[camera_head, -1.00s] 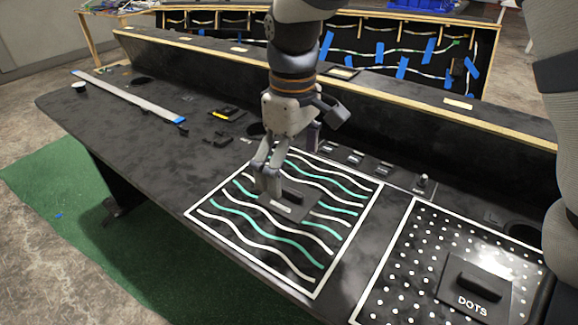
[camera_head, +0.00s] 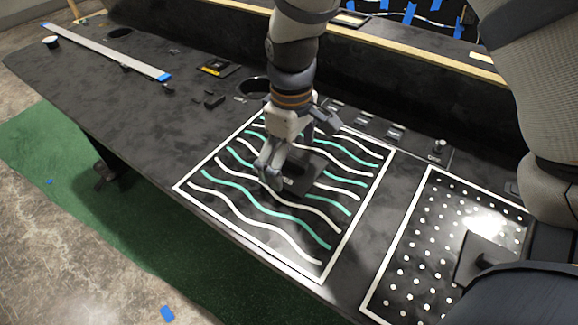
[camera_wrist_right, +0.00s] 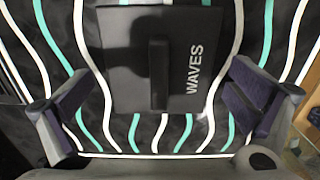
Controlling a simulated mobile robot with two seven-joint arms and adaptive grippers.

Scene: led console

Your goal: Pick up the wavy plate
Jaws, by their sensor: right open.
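The wavy plate is a flat black square with a raised bar handle and the word WAVES. In the head view the plate (camera_head: 306,178) lies on the wave-patterned panel (camera_head: 352,228), partly hidden by my right gripper (camera_head: 272,172). In the right wrist view the plate (camera_wrist_right: 120,72) is at the top middle, its handle (camera_wrist_right: 159,75) upright in the picture. The right gripper's fingers (camera_wrist_right: 158,106) are spread wide, one to each side of the plate, with nothing between them touching. The left gripper is not seen.
A dotted panel (camera_head: 407,287) with a black plate (camera_head: 476,258) is at the right, partly covered by my arm. Small switches (camera_head: 395,132) line the back. A long grey strip (camera_head: 105,58) and small dark pieces lie at the left. A raised ledge runs behind.

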